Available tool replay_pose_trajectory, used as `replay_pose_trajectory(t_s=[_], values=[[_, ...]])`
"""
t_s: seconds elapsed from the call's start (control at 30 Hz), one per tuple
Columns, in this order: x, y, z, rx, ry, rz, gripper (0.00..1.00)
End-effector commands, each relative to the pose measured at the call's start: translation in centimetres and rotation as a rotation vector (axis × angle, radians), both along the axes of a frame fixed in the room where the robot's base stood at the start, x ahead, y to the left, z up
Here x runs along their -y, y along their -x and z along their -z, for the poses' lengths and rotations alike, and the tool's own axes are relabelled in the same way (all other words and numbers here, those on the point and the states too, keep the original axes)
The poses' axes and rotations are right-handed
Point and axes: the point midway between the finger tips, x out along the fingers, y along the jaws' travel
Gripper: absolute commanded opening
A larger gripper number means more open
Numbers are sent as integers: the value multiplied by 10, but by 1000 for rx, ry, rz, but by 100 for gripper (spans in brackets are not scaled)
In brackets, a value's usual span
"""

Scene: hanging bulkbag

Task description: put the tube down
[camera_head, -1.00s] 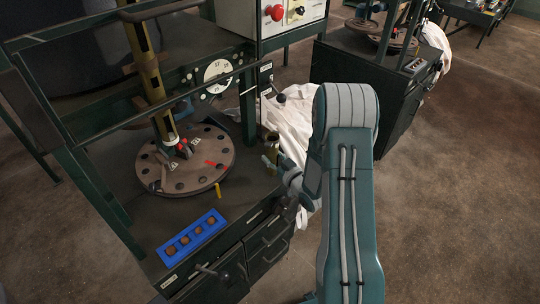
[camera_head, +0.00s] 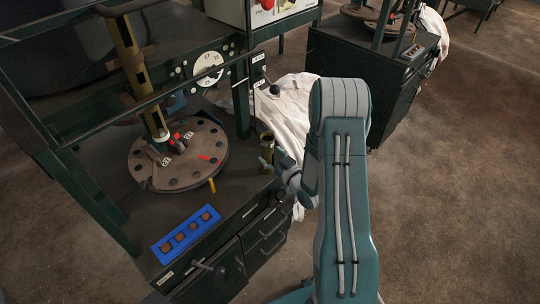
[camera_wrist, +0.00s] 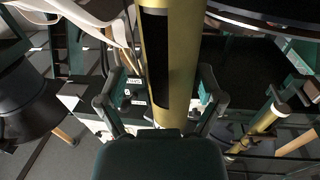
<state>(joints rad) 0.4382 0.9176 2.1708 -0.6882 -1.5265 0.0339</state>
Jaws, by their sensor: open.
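In the wrist view a brass tube (camera_wrist: 186,50) with a dark slot fills the middle, between my gripper's spread fingers. My gripper (camera_wrist: 160,105) is open around it; I cannot tell whether either finger touches it. In the head view my gripper (camera_head: 268,163) is small and partly hidden at the tube's near side. The tube's lower end is hidden in the wrist view by my gripper's body.
A round brown plate with holes (camera_head: 178,170) bears a tall brass column (camera_head: 131,55). A blue tray (camera_head: 187,234) with several brown pieces lies at the bench's front edge. Dark green rails cross above. White cloth (camera_head: 285,105) hangs behind the bench. The floor at right is clear.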

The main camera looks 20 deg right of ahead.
Motion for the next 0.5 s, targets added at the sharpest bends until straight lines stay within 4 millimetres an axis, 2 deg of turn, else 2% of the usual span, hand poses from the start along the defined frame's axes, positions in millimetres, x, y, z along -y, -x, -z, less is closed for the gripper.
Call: replay_pose_trajectory(t_s=[0.17,0.27,0.5], values=[[1,6,-2,-2,0,1,86],[6,21,-2,-2,0,3,86],[19,70,-2,-3,-2,5,86]])
